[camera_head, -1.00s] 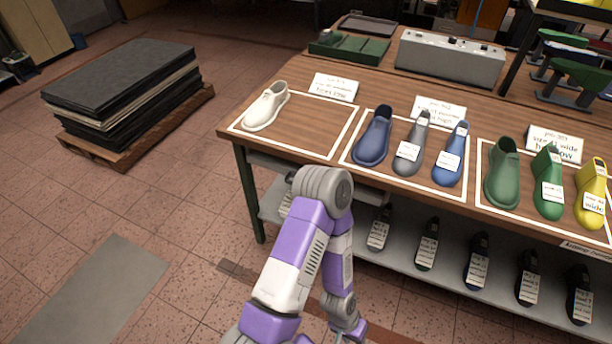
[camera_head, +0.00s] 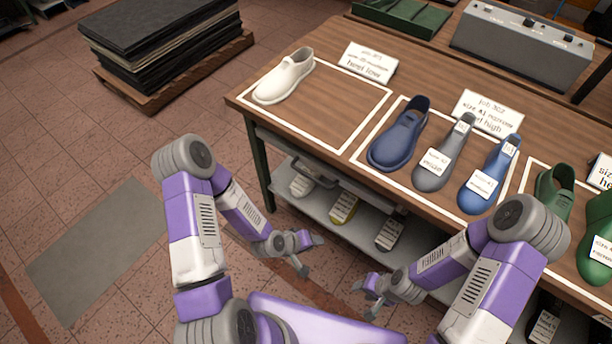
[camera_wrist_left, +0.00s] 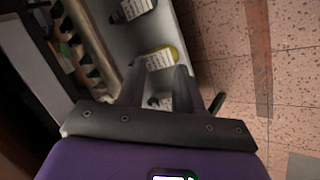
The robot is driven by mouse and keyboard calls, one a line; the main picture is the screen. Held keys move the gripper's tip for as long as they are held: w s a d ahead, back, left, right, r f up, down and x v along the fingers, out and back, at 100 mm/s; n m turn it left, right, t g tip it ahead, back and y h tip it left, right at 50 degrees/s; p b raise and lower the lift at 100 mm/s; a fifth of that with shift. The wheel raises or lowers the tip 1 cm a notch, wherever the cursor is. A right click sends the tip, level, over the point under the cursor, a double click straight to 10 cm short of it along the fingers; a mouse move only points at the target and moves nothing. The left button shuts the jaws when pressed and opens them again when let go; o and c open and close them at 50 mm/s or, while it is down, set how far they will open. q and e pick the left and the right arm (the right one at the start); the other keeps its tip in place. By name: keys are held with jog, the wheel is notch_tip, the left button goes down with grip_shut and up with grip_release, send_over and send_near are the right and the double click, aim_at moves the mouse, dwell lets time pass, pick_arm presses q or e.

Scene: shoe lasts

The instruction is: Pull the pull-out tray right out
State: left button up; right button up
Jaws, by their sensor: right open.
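The pull-out tray (camera_head: 345,185) shows as a grey edge with a dark handle under the table top, above the lower shelf; most of it is hidden under the table. In the left wrist view, a pale-edged part at the left may be the tray, but I cannot tell for sure. My left gripper (camera_head: 311,255) is open and empty, in front of the table and apart from the tray. Its two fingers (camera_wrist_left: 160,88) stand apart in the wrist view, with nothing between them. My right gripper (camera_head: 365,299) is open and empty, lower and to the right, also apart from the tray.
The lower shelf (camera_head: 290,203) holds labelled lasts, one of them yellow (camera_head: 344,208). The table top (camera_head: 335,105) bears a white last (camera_head: 285,77), blue and grey lasts, green ones and cards. A stack of dark sheets (camera_head: 165,40) stands at the back left.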

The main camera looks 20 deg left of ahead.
pick_arm(q)
jog(key=w+a+r+n+t, duration=0.3)
jog(key=w+r+n+t, duration=0.15)
jog(key=w, duration=0.25)
jog(key=n+t+b, duration=0.1)
jog(key=n+t, duration=0.2)
jog(key=t, duration=0.2)
send_near(315, 179)
jog(key=w+d+f, duration=0.1)
jog(key=w, duration=0.2)
jog(key=b+x, duration=0.1)
jog(key=x, duration=0.6)
jog(key=shift+f+b, duration=0.1)
jog(key=shift+b, duration=0.2)
grip_shut()
